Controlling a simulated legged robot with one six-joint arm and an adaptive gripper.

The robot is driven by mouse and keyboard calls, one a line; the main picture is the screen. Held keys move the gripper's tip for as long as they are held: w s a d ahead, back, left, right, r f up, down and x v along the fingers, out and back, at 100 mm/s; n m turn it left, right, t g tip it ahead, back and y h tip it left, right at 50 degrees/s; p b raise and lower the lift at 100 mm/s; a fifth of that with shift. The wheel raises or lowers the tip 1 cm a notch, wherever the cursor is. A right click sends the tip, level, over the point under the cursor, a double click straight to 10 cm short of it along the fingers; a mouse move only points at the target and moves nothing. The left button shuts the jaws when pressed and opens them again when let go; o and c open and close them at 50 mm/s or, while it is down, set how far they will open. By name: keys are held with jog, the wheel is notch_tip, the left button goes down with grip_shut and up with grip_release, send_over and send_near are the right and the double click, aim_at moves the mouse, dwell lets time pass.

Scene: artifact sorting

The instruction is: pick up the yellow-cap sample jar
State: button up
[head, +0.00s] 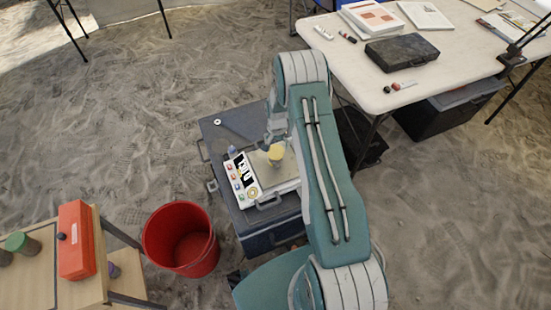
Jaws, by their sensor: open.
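The yellow-cap sample jar (276,153) stands on top of a dark blue-grey case, on or beside a flat scale-like plate. My gripper (272,143) is just above and behind the jar, very close to the cap, and is open. My teal arm covers part of the case to the right. I cannot tell whether the fingers touch the jar.
The case (225,130) also carries a white panel with coloured buttons (242,178). A red bucket (181,240) stands at the front left, beside a wooden table with a red box (75,240). A white table (390,95) stands at the upper right. Sandy floor is clear at left.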

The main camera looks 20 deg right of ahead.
aim_at(275, 151)
jog(key=f, duration=0.6)
jog(key=shift+s+a+f, duration=0.1)
jog(key=shift+a+f, duration=0.3)
jog(key=c, duration=1)
jog(key=shift+c, duration=0.2)
